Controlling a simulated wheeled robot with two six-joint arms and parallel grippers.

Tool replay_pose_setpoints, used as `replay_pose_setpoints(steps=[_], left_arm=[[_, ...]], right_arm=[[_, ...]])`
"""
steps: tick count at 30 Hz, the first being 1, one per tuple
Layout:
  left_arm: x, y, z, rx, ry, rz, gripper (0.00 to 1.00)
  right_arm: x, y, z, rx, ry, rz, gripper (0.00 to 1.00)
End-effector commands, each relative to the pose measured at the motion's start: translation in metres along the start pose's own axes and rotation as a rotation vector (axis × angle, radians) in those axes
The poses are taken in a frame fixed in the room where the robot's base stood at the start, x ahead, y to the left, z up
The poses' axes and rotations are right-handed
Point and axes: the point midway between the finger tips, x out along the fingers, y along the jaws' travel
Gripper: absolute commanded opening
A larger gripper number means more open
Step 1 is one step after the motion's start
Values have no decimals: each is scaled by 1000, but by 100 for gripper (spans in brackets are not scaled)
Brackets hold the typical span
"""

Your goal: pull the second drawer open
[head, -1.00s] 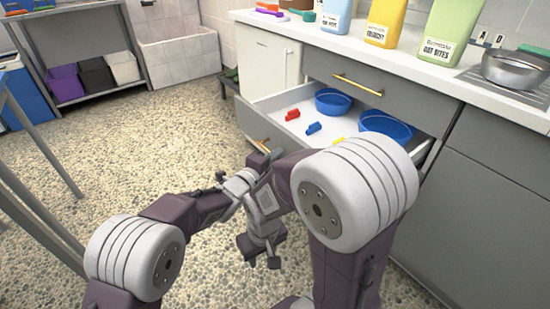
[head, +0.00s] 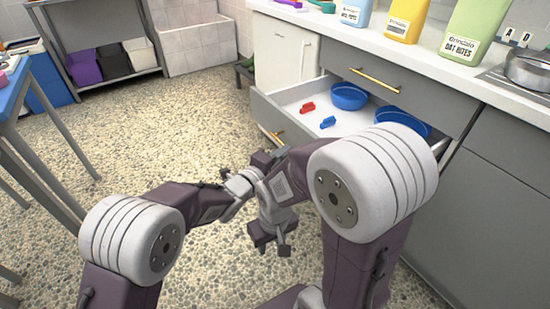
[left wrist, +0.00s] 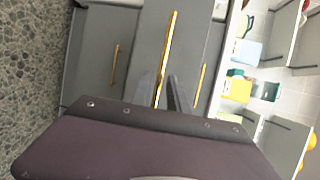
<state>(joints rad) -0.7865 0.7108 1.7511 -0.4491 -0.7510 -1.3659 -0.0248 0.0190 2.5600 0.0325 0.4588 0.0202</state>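The second drawer (head: 263,112) stands pulled out from the grey cabinet; its white inside shows. In the left wrist view the handle (left wrist: 170,45) runs lengthwise down to my left fingers. My left gripper (head: 266,159) is close in front of the drawer; its fingers (left wrist: 172,88) look slightly parted, with the handle's near end by the left finger. Whether they touch it is unclear. My right gripper (head: 270,243) hangs lower, over the floor, its jaws too small to judge.
The drawer holds blue bowls (head: 348,96), a red block (head: 307,108) and a blue block (head: 328,122). The shut top drawer (head: 400,84) is above it. Bottles (head: 405,18) stand on the counter. A blue table (head: 10,88) is at left; floor (head: 150,130) between is clear.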

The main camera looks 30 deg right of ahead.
Motion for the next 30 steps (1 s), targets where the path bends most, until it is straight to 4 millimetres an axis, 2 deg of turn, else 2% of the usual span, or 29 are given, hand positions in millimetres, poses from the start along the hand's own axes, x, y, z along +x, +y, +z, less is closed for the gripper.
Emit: replay_pose_setpoints(steps=[3, 9, 26, 28, 29, 30], left_arm=[[-22, -4, 1, 0, -2, 1, 20], [-48, -1, 1, 0, -1, 1, 20], [-52, 0, 2, 0, -3, 0, 20], [-56, -2, 16, -4, -29, -2, 20], [-60, -7, 29, -4, -51, -10, 20], [-67, -17, 50, -3, -90, -26, 20]], right_arm=[[-11, 0, -1, 0, 0, 0, 36], [-18, 0, -2, 0, 0, 0, 36], [-17, 0, -2, 0, 0, 0, 36], [-19, 0, -2, 0, 0, 0, 36], [-19, 0, -2, 0, 0, 0, 36], [-21, 0, -2, 0, 0, 0, 36]])
